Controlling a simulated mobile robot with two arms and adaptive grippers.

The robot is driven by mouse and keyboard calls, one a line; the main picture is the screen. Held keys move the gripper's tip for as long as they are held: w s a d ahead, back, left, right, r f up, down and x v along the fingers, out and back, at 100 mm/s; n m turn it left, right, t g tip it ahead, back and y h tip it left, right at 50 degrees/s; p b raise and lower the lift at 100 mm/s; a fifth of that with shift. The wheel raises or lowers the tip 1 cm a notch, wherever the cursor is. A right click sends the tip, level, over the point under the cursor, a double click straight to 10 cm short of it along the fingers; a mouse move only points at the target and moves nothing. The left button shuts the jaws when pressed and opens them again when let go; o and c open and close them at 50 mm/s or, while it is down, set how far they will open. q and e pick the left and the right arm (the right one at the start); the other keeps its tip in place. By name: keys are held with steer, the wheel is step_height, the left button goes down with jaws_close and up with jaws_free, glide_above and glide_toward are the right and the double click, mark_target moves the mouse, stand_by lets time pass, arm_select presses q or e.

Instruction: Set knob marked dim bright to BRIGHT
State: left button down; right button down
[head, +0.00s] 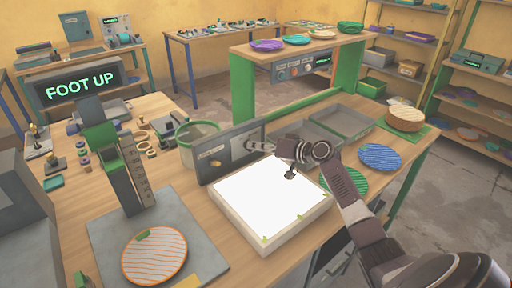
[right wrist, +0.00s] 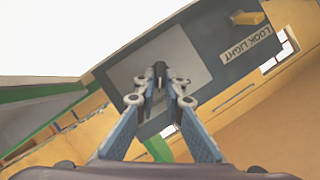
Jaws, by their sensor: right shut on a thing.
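A dark grey upright panel (head: 228,160) stands at the back of a light box with a glowing white top (head: 268,195). My right gripper (head: 250,146) reaches the right part of this panel in the head view. In the right wrist view its fingers (right wrist: 160,88) are shut on a small dark knob (right wrist: 159,70) on a lighter grey plate (right wrist: 185,55). The fingers cover most of the knob, so its pointer does not show, and no dim or bright marking is readable. My left gripper is not in view.
A yellow switch (right wrist: 247,18) and a LOOK LIGHT label (right wrist: 246,43) are on the same panel. A press holding a striped orange plate (head: 155,256) is at left. Blue (head: 380,157) and green plates lie right.

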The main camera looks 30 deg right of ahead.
steer(key=c, duration=2)
jaws_free()
steer(key=v, duration=1.2)
